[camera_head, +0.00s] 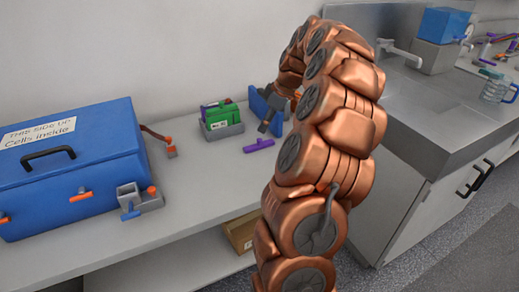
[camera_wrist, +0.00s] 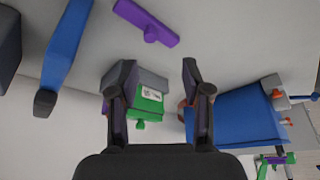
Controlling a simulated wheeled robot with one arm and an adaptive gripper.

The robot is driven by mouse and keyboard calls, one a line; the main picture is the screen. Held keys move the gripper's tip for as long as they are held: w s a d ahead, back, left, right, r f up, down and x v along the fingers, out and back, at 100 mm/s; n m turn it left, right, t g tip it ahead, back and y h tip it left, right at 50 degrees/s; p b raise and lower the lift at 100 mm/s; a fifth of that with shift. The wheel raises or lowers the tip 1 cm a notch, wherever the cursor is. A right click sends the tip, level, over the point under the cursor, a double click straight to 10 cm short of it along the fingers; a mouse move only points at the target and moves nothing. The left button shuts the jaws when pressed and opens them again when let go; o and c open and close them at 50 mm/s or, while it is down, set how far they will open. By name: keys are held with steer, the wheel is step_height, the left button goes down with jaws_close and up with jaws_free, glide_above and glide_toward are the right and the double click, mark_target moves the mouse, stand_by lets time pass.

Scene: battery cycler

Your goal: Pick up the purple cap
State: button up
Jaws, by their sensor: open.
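The purple cap (camera_head: 258,145) is a slim bar with a small round knob, lying on the pale bench in front of the green block. In the wrist view the cap (camera_wrist: 147,22) lies near the top edge, beyond my fingertips. My gripper (camera_wrist: 158,72) is open with nothing between its fingers. In the head view my gripper (camera_head: 267,122) hangs behind and a little right of the cap, apart from it, and is partly hidden by my copper arm.
A green block (camera_head: 222,118) stands in a grey holder close by. A blue panel (camera_head: 262,104) stands right of it, beside my gripper. A large blue box (camera_head: 70,165) with orange latches fills the left. A sink counter (camera_head: 430,105) is at the right.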

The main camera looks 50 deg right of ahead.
mark_target(260, 139)
steer(key=shift+d+p+x, duration=0.2)
steer(key=shift+d+x, duration=0.05)
steer(key=shift+x, duration=1.1)
steer(key=shift+d+p+x, duration=0.2)
steer(key=shift+x, duration=1.15)
steer(key=shift+d+p+x, duration=0.2)
steer(key=shift+d+x, duration=0.05)
steer(key=shift+x, duration=1.1)
steer(key=shift+f, duration=0.15)
steer(key=shift+c, duration=0.3)
jaws_close()
